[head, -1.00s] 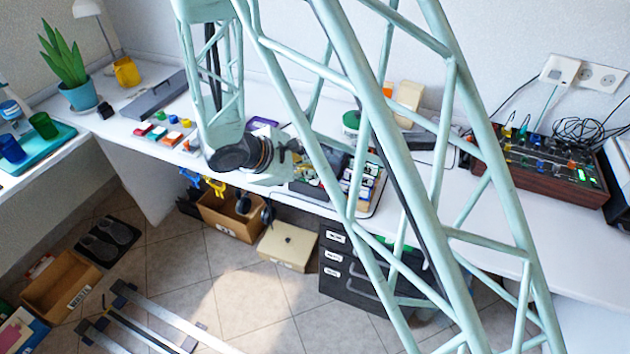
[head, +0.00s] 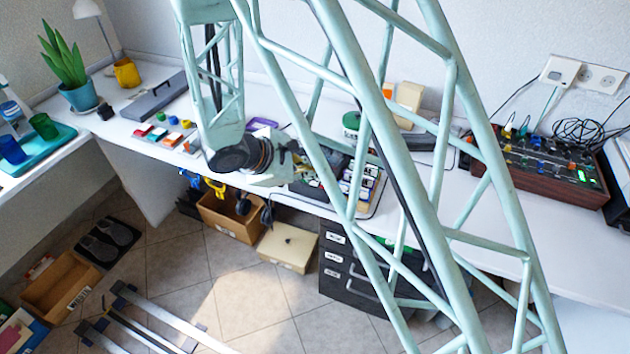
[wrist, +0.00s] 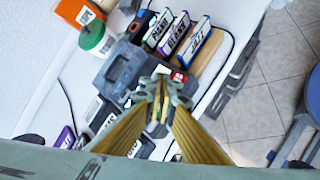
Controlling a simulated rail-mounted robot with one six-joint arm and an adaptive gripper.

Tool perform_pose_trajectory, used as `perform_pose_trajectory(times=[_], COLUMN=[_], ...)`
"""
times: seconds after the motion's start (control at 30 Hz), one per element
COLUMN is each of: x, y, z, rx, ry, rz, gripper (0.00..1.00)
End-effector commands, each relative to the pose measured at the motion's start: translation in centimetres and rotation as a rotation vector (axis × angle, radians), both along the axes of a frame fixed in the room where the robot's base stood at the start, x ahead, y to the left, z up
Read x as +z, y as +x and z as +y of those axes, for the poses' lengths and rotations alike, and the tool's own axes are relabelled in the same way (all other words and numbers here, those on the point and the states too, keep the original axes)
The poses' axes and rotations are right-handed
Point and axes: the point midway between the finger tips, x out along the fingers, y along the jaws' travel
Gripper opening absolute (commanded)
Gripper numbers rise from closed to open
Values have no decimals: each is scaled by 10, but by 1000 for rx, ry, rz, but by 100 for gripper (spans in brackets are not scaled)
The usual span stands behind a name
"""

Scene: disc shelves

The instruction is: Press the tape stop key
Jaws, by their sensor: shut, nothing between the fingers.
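A dark grey tape machine (wrist: 122,72) lies under my gripper in the wrist view. In the head view the machine (head: 318,188) sits on the white desk, partly hidden by my arm. My gripper (wrist: 160,88) is shut and empty, its fingertips over the machine's edge in the picture. I cannot tell whether they touch it. A small red patch (wrist: 179,77) shows just right of the fingertips; I cannot tell whether it is a key. The stop key cannot be made out. In the head view my gripper (head: 292,147) is small and partly hidden.
Labelled cassettes (wrist: 180,38) stand on a wooden rack beside the machine, with more cassettes (wrist: 105,115) on its other side. A green-and-white tub (wrist: 97,38) stands close by. A mixer with knobs (head: 548,165) is at the right of the desk (head: 460,225).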

Motion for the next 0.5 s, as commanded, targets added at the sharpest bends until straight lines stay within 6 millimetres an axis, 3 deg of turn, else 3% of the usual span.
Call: perform_pose_trajectory(times=[0.5], x=[-5], y=[0], z=[0], rx=[1], ry=[0], rz=[1], gripper=[0])
